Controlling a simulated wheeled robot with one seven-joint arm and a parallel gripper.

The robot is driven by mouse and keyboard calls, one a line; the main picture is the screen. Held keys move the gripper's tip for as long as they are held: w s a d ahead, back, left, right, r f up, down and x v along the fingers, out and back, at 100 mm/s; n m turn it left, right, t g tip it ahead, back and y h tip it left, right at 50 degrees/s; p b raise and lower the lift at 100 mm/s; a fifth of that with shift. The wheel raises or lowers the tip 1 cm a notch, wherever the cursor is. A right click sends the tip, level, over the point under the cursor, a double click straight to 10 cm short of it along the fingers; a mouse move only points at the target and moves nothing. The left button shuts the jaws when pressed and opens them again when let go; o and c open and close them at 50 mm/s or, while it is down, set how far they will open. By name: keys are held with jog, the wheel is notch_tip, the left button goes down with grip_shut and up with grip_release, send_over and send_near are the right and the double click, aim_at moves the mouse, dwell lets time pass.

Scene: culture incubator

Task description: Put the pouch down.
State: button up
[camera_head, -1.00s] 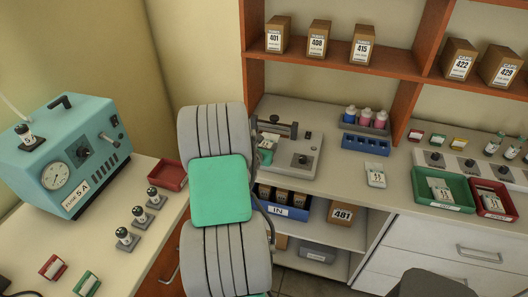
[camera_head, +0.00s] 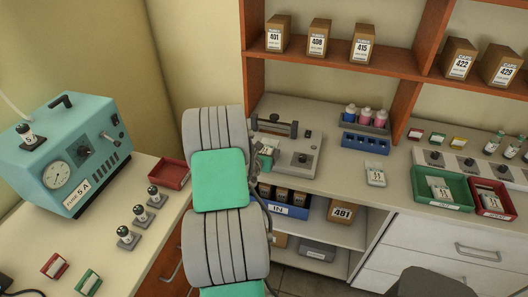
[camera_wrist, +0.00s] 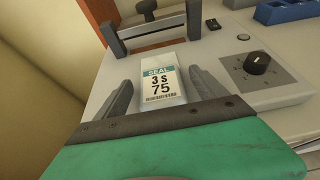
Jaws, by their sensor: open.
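The pouch (camera_wrist: 162,94) is white with a teal band and reads "SEAL 3 S 75". In the wrist view it lies on the grey sealing machine (camera_wrist: 225,62), in front of its bar. My gripper (camera_wrist: 160,80) is open, with one dark finger on each side of the pouch; small gaps show between fingers and pouch. Whether the near end touches the hand is hidden by my gripper's green body. In the head view the sealing machine (camera_head: 300,160) stands on the counter left of the bottle rack, and my arm partly covers that spot.
Another pouch (camera_head: 376,174) lies on the counter to the right. A green tray (camera_head: 458,207) and a red tray (camera_head: 500,214) hold pouches farther right. Counter between machine and lone pouch is clear.

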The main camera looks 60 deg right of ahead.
jog(key=shift+r, duration=0.2)
jog(key=b+v, duration=0.1)
jog(key=v, duration=1.1)
jog(key=w+a+r+m+t+y, duration=0.35)
jog(key=w+a+m+y, duration=0.25)
jog(key=w+a+m, duration=0.85)
jog(key=a+r+m+y, duration=0.1)
jog(key=a+r+y, duration=0.1)
jog(key=a, duration=0.8)
jog(key=a+r+m+y, duration=0.1)
jog(key=a+r+y, duration=0.1)
jog(key=a, duration=0.7)
jog(key=s+a+r+m+g+y, duration=0.1)
jog(key=s+a+r+m+y, duration=0.2)
jog(key=a, duration=0.9)
jog(key=s, duration=0.3)
jog(key=shift+s+g, duration=0.2)
jog(key=shift+g, duration=0.15)
